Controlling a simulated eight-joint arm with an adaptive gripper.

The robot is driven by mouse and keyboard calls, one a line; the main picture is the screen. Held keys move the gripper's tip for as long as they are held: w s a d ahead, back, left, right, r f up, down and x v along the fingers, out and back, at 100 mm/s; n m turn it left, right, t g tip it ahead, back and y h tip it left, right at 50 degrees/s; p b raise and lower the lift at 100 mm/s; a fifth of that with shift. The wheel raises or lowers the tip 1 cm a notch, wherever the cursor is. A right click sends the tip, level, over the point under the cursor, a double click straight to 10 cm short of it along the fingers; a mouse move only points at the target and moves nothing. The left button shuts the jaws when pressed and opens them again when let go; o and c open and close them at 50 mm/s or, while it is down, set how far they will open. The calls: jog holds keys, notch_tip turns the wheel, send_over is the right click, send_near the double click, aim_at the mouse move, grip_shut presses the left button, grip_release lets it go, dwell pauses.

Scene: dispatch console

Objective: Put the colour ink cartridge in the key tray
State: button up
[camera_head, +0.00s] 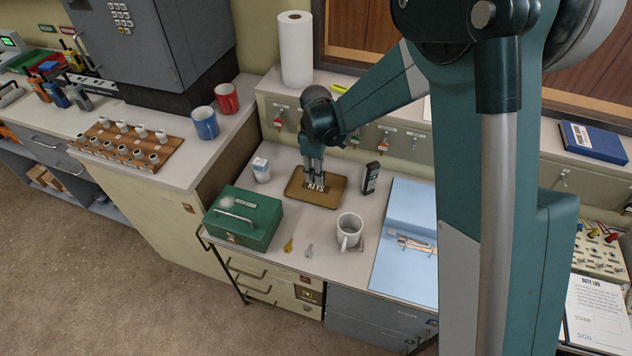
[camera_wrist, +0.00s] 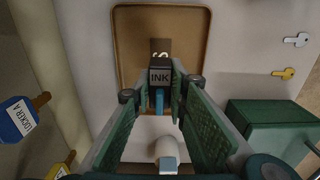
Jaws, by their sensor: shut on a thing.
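The ink cartridge (camera_wrist: 160,77) is a dark block marked INK, with a blue part below it, in the wrist view. My gripper (camera_wrist: 158,92) is shut on it, one green finger on each side. The key tray (camera_wrist: 117,42) is a shallow brown tray with a raised rim, behind the cartridge in that view; its label is partly covered. In the head view my gripper (camera_head: 315,182) points down over the key tray (camera_head: 292,194), and the cartridge cannot be made out between the fingers. Whether it touches the tray floor, I cannot tell.
A white-and-blue container (camera_head: 261,170) stands left of the tray. A green cash box (camera_head: 243,218), gold key (camera_head: 289,245), silver key (camera_head: 309,250) and white mug (camera_head: 349,231) are in front. A black handset (camera_head: 371,178) stands right of the tray. Tagged keys (camera_head: 279,118) hang behind.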

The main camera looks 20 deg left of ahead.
jog(key=shift+f+b, duration=0.35)
jog(key=shift+f, duration=1.5)
jog(key=shift+f, duration=0.2)
jog(key=o, duration=0.9)
jog(key=shift+r, duration=0.2)
notch_tip(320, 180, up, 12)
jog(key=shift+r+p, duration=0.1)
jog(key=shift+p, duration=0.9)
